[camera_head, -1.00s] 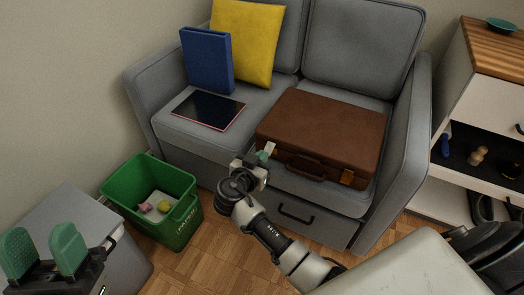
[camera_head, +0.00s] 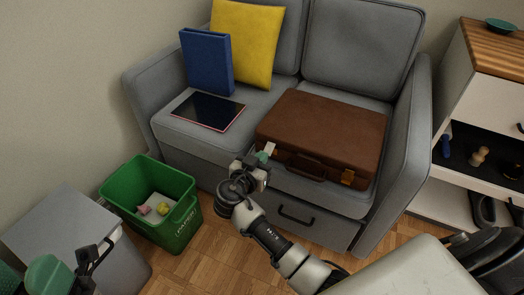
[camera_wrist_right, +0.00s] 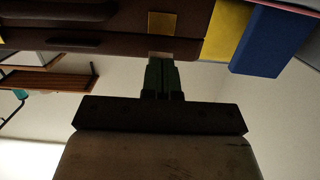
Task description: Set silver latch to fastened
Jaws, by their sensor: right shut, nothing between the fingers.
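A brown briefcase (camera_head: 325,125) lies flat on the grey sofa's seat, its handle side facing me. A small silver latch flap (camera_head: 270,148) sticks up at the front left of its lid. In the right wrist view this latch (camera_wrist_right: 161,57) is a pale piece at my fingertips, near a brass plate (camera_wrist_right: 162,23) on the case. My right gripper (camera_head: 263,157) is shut, with nothing held between its green fingers, right in front of the latch. I cannot tell whether it touches. My left gripper (camera_head: 30,277) is partly cut off at the lower left, fingers apart.
A brass-coloured latch (camera_head: 347,177) is at the case's front right. A tablet (camera_head: 208,110), blue binder (camera_head: 207,62) and yellow cushion (camera_head: 248,45) are on the sofa (camera_head: 415,120). A green bin (camera_head: 172,225) stands on the floor. A shelf unit (camera_head: 490,95) is at the right.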

